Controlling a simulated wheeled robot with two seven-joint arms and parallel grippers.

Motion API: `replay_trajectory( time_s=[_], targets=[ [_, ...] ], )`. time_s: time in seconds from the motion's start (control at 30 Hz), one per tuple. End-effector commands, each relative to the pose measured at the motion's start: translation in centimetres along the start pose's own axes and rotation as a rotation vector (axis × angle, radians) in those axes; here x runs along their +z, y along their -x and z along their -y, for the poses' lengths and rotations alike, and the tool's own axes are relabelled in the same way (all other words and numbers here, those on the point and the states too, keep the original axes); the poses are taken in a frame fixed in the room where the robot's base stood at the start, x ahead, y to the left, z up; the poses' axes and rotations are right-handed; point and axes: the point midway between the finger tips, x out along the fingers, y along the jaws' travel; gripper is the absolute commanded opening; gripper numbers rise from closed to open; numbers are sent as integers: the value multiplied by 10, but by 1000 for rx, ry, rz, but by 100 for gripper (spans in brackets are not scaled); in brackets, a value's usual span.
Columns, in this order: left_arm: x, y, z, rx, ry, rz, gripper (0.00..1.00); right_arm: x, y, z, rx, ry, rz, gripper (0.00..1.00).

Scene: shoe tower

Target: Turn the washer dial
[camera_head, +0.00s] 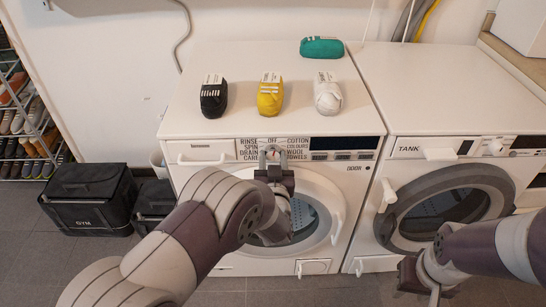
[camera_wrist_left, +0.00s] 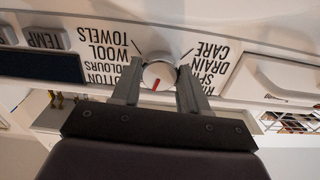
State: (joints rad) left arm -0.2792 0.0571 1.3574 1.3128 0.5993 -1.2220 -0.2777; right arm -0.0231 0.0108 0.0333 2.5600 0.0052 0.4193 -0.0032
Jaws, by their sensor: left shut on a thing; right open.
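The white washer (camera_head: 190,173) stands in the middle of the head view with its round door closed. Its dial (camera_head: 271,150) sits on the front panel below the word OFF, between RINSE, SPIN, DRAIN, CARE and COTTON, COLOURS, WOOL, TOWELS. My left gripper (camera_head: 273,168) reaches up to the dial and partly hides it. In the left wrist view the panel is upside down, and my left gripper (camera_wrist_left: 158,80) is shut on the round white dial (camera_wrist_left: 159,68), one finger on each side. The dial's red mark points down and slightly left there. My right gripper (camera_head: 420,281) is open and empty, low at the right.
A second washer (camera_head: 410,150), marked TANK, stands close at the right. Black bags (camera_head: 88,200) and a shoe rack (camera_head: 25,125) are at the left.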

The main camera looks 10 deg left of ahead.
Motion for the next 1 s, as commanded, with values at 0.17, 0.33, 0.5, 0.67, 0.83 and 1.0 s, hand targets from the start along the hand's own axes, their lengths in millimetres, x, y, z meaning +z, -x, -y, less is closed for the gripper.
replay_trajectory(
  time_s=[0.17,0.33,0.5,0.67,0.83,1.0],
  targets=[
    [-2,0,0,0,-113,1,13,-1,10,0,0,0,0,43],
    [-1,0,1,-1,-200,1,13,-2,14,0,0,0,0,43],
    [0,0,1,-1,-254,1,13,-2,16,0,0,0,0,43],
    [-1,0,1,-1,-276,-1,13,-2,17,0,0,0,0,43],
    [-1,0,1,-1,-280,-2,13,-2,17,0,0,0,0,43],
    [-1,0,1,-1,-279,-2,13,-2,17,0,0,0,0,43]
  ],
)
